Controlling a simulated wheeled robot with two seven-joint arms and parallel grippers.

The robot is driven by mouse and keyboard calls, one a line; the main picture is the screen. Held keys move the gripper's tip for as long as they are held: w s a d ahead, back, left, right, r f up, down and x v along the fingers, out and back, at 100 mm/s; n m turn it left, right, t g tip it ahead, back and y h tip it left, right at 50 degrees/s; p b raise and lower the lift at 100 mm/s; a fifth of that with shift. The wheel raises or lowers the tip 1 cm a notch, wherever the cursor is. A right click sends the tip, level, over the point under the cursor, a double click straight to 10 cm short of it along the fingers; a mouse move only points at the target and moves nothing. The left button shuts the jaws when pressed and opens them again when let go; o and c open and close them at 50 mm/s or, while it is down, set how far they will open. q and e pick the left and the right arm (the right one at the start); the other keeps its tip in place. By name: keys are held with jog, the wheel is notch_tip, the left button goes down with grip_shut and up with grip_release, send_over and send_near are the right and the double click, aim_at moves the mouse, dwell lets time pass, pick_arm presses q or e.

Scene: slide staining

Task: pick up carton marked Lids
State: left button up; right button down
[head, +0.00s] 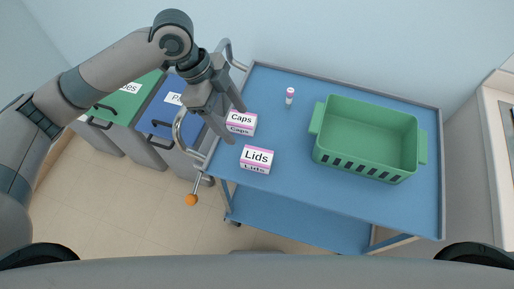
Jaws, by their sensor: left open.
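The carton marked Lids (257,158) is a small white box with a pink band. It sits on the blue cart top near the front left edge. A similar carton marked Caps (241,122) stands just behind it to the left. My left gripper (233,123) is open above the left side of the cart. Its fingers point down beside the Caps carton and partly overlap it in the picture. The gripper is up and to the left of the Lids carton, and nothing shows between its fingers. My right gripper is not in view.
A green basket (369,169) with handles stands on the right of the cart top (300,190). A small white vial with a pink cap (289,96) stands at the back. Green and blue bins (160,117) and the cart's metal handle lie to the left.

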pick_arm(q)
jog(key=shift+s, duration=0.2)
jog(key=p, duration=0.4)
send_near(258, 155)
jog(key=x, duration=0.5)
jog(key=shift+d+f, duration=0.2)
jog(key=shift+f, duration=0.3)
